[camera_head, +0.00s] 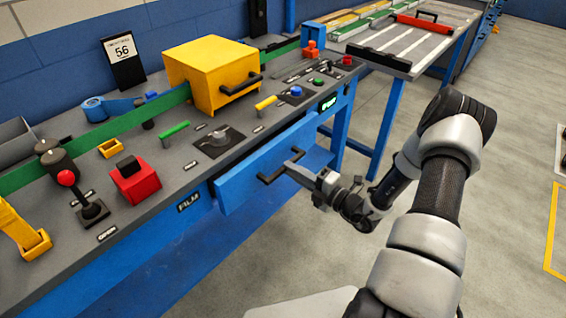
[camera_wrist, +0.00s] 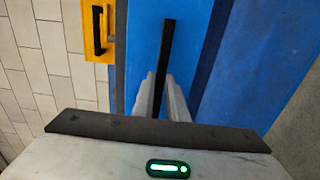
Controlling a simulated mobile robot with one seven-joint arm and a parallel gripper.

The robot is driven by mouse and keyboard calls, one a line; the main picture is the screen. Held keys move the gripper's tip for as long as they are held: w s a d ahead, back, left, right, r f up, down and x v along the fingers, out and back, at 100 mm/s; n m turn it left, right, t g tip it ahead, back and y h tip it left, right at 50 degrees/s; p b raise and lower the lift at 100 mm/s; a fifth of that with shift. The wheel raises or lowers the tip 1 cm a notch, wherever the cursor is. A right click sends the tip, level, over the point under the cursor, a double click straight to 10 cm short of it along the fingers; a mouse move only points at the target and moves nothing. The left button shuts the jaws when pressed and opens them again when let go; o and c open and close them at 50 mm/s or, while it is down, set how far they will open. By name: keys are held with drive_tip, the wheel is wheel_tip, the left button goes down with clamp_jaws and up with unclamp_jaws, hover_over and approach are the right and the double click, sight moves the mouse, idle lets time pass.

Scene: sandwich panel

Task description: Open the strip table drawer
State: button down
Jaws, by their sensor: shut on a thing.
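The strip table drawer has a blue front (camera_head: 236,187) below the grey table top, beside the FILM label. It also fills the middle of the wrist view (camera_wrist: 190,35). Its black bar handle (camera_head: 266,178) sticks out from the front. In the wrist view the handle (camera_wrist: 168,42) runs upward from between the two grey fingers. My gripper (camera_head: 297,168) is shut on the handle near its right part, and its fingers (camera_wrist: 161,85) hide the gripped part. The drawer front stands slightly out from the table edge; how far it is open I cannot tell.
The table top (camera_head: 160,160) carries a yellow box (camera_head: 213,70), a red block (camera_head: 135,182), levers and buttons. A blue table leg (camera_head: 341,125) stands right of the drawer. A second table (camera_head: 415,45) is behind.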

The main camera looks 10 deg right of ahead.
drive_tip(key=p+v, duration=0.2)
drive_tip(key=v, duration=1.7)
drive_tip(key=shift+s, duration=0.25)
drive_tip(key=shift+d, duration=0.1)
drive_tip(key=c, duration=1.8)
unclamp_jaws()
drive_tip(key=shift+o, duration=0.2)
drive_tip(key=p+v, duration=0.1)
drive_tip(key=v, duration=1.6)
drive_tip(key=shift+d, duration=0.15)
drive_tip(key=shift+s, duration=0.15)
